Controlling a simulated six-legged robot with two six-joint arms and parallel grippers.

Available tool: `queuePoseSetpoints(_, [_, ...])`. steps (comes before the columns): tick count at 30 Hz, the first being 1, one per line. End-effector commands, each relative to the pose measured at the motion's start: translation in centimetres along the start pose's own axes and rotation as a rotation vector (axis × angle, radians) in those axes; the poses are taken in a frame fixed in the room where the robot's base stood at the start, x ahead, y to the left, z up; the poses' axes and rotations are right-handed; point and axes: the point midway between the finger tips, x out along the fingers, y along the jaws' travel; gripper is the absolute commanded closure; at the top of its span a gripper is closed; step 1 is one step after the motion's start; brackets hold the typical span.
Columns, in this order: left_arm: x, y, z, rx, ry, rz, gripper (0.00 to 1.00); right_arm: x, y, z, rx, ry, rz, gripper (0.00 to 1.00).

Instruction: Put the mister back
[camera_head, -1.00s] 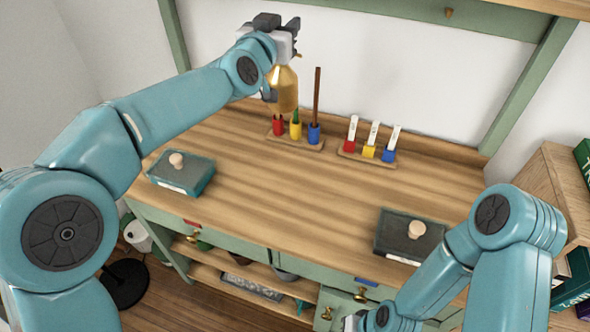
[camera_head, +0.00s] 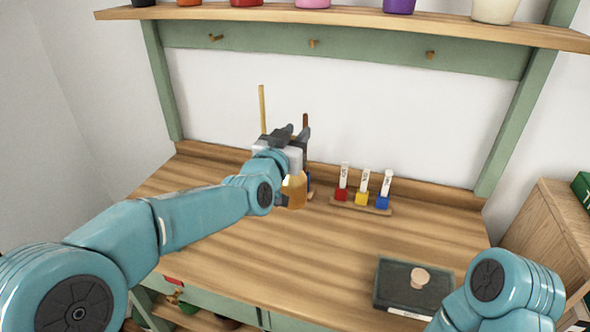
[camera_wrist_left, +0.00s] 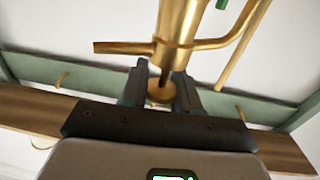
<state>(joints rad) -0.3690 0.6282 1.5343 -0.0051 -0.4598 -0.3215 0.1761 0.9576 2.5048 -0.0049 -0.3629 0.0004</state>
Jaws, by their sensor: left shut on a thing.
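My left gripper (camera_head: 292,137) is shut on the gold mister, above the workbench. The mister's gold body (camera_head: 294,191) shows below the gripper in the head view. In the left wrist view the fingers (camera_wrist_left: 161,88) close around a small gold knob at the mister's end; its gold tube (camera_wrist_left: 182,25) and a bent side pipe extend beyond. A thin gold rod (camera_head: 262,110) rises behind the gripper; I cannot tell what it belongs to. My right arm shows at lower right, but its gripper is out of view.
A green rail with several brass hooks (camera_head: 313,43) crosses the wall under a shelf (camera_head: 350,17) of coloured pots. Another rack is mostly hidden behind my left gripper.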

Motion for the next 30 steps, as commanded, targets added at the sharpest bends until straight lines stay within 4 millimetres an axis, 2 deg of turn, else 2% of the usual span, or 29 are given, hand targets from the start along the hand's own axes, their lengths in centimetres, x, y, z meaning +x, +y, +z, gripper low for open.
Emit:
queuePoseSetpoints(5, [0.0,0.0,1.7,-0.001,0.002,0.000,1.00,0.3,0.1,0.0,0.000,0.000,0.000,1.00])
queuePoseSetpoints(9, [0.0,0.0,4.5,-0.001,-0.001,0.000,1.00,0.7,0.3,0.0,0.000,0.000,0.000,1.00])
queuePoseSetpoints(13, [0.0,0.0,6.3,-0.001,0.002,-0.001,1.00,0.9,0.3,0.0,0.000,0.000,0.000,1.00])
queuePoseSetpoints(27, [0.0,0.0,7.1,-0.001,0.004,0.000,1.00,1.4,0.5,0.0,0.000,0.000,0.000,1.00])
queuePoseSetpoints(28, [0.0,0.0,7.0,-0.001,0.001,0.000,0.59,1.2,0.5,0.0,0.000,0.000,0.000,1.00])
queuePoseSetpoints(30, [0.0,0.0,7.0,-0.001,0.001,0.000,0.44,1.2,0.4,0.0,0.000,0.000,0.000,1.00])
